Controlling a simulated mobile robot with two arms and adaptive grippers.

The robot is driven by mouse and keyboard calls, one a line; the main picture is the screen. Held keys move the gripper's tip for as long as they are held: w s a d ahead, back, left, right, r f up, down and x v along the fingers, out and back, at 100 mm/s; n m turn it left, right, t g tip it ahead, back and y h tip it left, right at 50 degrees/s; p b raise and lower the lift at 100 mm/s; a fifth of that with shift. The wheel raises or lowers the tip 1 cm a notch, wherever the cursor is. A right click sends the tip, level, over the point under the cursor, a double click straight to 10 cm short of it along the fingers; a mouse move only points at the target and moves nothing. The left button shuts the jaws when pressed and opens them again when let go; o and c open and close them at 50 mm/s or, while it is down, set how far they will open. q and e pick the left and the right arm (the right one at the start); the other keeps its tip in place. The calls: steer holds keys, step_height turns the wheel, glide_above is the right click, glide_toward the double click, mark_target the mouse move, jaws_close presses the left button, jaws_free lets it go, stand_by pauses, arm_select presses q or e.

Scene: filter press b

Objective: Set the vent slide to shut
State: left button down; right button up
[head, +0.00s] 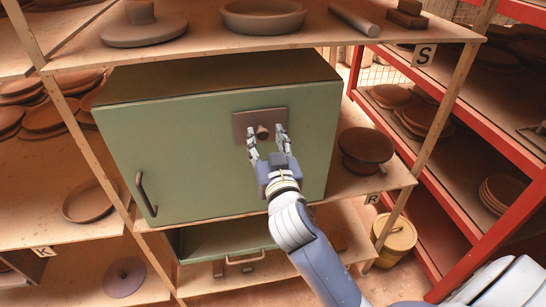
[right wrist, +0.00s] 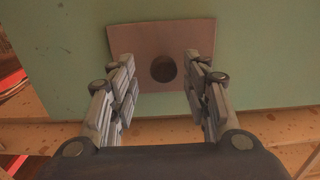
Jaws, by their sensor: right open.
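The green cabinet (head: 190,150) stands on the wooden shelf, its door shut. A brown vent plate (head: 244,121) with a short dark round knob (head: 262,131) sits on the upper right of the door. My right gripper (head: 266,137) is open in front of the plate, with a finger to each side of the knob. In the right wrist view, the knob (right wrist: 163,68) shows between the spread fingers (right wrist: 160,62), with a gap on both sides. The plate (right wrist: 150,38) looks slightly tilted there. I cannot tell the slide's setting. My left gripper is not in view.
A dark handle (head: 146,195) is on the door's left side. A brown stand (head: 365,146) is on the shelf right of the cabinet. An open green drawer (head: 225,243) is below. Red racks (head: 455,130) with plates stand at right, near a yellow bucket (head: 396,238).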

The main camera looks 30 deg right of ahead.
steer(key=v, duration=1)
steer(key=shift+s, duration=0.25)
steer(key=w+a+f+n+g+y+b, duration=0.1)
steer(key=w+a+f+n+g+y, duration=0.15)
steer(key=f, duration=1.05)
steer(key=w+a+f+n+g+y+b, duration=0.15)
steer(key=a+f, duration=0.25)
steer(key=f, duration=0.9)
steer(key=s+a+f+n+g+y, duration=0.1)
steer(key=s+f+g, duration=0.15)
steer(key=f, duration=0.65)
steer(key=s+f+n+g, duration=0.1)
steer(key=s+f, duration=0.2)
steer(key=f, duration=0.6)
steer(key=s+d+f+g+b, duration=0.1)
steer(key=s+f+g, duration=0.1)
steer(key=s+f, duration=0.65)
steer(key=s+d+f+g+b, duration=0.1)
steer(key=s+f+g+b, duration=0.15)
steer(key=s+f, duration=0.65)
steer(key=s+d+f+g, duration=0.2)
steer(key=s+d+f, duration=0.1)
steer(key=s+f, duration=0.4)
steer(key=s+d+f+g, duration=0.2)
steer(key=s+f, duration=0.5)
steer(key=s, duration=0.4)
steer(key=shift+d, duration=0.7)
